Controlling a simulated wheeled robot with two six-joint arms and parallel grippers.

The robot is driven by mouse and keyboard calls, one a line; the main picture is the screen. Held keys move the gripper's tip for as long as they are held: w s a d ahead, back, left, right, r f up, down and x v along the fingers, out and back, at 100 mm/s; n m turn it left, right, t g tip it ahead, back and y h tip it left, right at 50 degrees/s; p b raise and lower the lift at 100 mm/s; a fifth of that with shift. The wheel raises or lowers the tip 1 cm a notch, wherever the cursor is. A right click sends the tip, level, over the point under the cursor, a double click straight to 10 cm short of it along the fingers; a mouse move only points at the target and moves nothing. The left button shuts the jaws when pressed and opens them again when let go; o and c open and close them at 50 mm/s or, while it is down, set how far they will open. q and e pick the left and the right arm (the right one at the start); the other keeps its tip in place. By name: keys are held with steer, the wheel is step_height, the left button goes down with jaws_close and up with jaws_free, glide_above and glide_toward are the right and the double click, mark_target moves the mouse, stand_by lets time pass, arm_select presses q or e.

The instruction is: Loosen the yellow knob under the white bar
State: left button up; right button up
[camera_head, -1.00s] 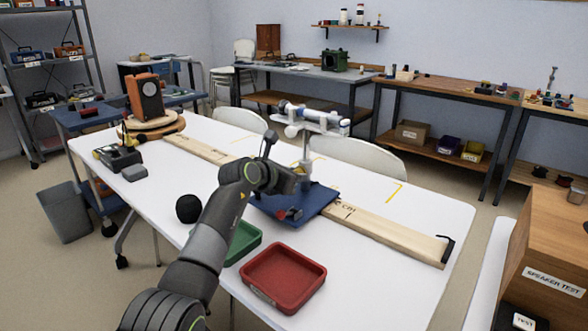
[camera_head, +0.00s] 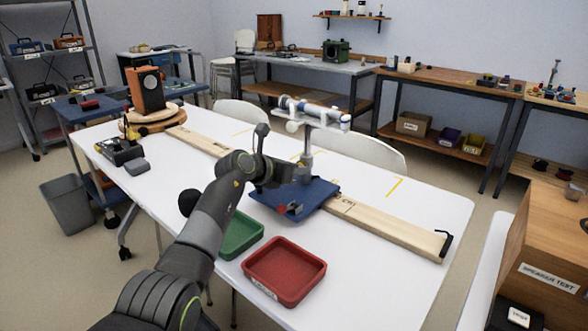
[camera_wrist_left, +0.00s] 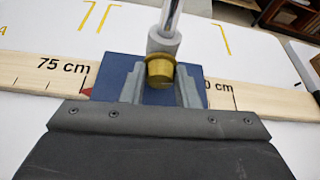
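The white bar (camera_head: 313,113) sits on top of a metal post above a blue base plate (camera_head: 318,192). The yellow knob (camera_wrist_left: 160,71) shows in the left wrist view, at the foot of a white collar (camera_wrist_left: 163,42) on the post. In the head view it is hidden. My left gripper (camera_wrist_left: 160,82) has its two grey fingers apart, one on each side of the knob. It looks close to the fingers; I cannot tell whether they touch it. In the head view this gripper (camera_head: 296,172) is beside the post. My right gripper is not in view.
A wooden ruler board (camera_head: 385,227) runs along the white table under the blue plate. A red tray (camera_head: 284,291) and a green tray (camera_head: 240,236) lie at the near edge. A speaker (camera_head: 146,88) stands at the far left. The table's right part is mostly clear.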

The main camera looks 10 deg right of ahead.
arm_select(q)
steer(key=o, duration=0.4)
steer(key=shift+a, duration=0.1)
steer(key=shift+s+a+r, duration=0.2)
steer(key=shift+a+r, duration=0.05)
steer(key=shift+a, duration=0.05)
steer(key=shift+p+v, duration=0.5)
steer(key=shift+v, duration=0.25)
steer(key=p+v, duration=0.1)
steer(key=v, duration=1.4)
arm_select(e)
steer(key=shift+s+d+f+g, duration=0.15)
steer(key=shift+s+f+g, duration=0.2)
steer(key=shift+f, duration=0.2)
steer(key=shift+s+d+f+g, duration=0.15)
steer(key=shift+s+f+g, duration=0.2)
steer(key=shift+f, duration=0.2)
